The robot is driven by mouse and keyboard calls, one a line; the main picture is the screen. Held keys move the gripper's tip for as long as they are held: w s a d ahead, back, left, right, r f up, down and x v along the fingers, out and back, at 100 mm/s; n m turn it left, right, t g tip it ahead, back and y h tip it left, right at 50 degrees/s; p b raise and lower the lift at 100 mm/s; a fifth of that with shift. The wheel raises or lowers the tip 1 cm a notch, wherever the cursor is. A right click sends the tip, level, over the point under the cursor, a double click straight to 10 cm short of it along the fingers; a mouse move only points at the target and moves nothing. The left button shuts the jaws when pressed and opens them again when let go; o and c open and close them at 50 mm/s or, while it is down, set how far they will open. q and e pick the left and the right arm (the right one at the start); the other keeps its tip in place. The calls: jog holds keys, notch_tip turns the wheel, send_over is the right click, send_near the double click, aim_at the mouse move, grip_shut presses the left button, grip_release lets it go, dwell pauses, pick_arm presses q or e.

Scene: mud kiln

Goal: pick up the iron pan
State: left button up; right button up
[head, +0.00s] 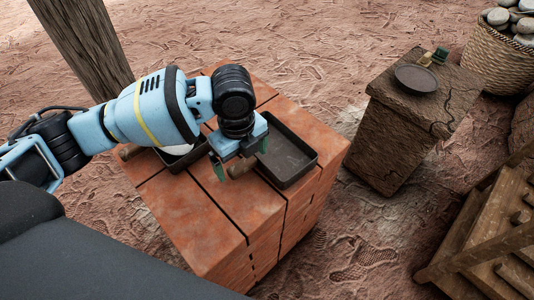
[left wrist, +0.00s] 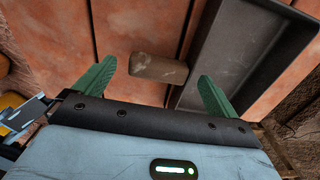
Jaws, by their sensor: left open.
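The iron pan (head: 287,155) is dark, rectangular and shallow, with a short wooden handle (head: 242,167). It lies flat and empty on the brick stack. My left gripper (head: 240,161) is open above the handle, one green finger to each side. In the left wrist view the handle (left wrist: 158,68) lies between and just beyond the fingertips of the open gripper (left wrist: 157,75), apart from them. The pan (left wrist: 240,50) fills the upper right there. My right gripper is not in view.
The brick stack (head: 205,230) has a bare front. A second dark pan (head: 187,158) lies on it, partly hidden by my left arm. A wooden block (head: 405,125) bears a dark round plate (head: 416,78). A basket of stones (head: 500,55) and a wooden frame (head: 490,240) stand right.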

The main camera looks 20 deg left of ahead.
pick_arm(q)
jog(key=shift+f, duration=0.55)
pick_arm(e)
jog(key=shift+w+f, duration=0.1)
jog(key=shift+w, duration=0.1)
pick_arm(q)
jog(key=shift+c, duration=0.5)
jog(key=shift+c, duration=1.1)
jog(key=c, duration=1)
jog(key=shift+r, duration=0.1)
jog(key=shift+c, duration=0.3)
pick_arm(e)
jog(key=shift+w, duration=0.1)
pick_arm(q)
jog(key=shift+r, duration=0.1)
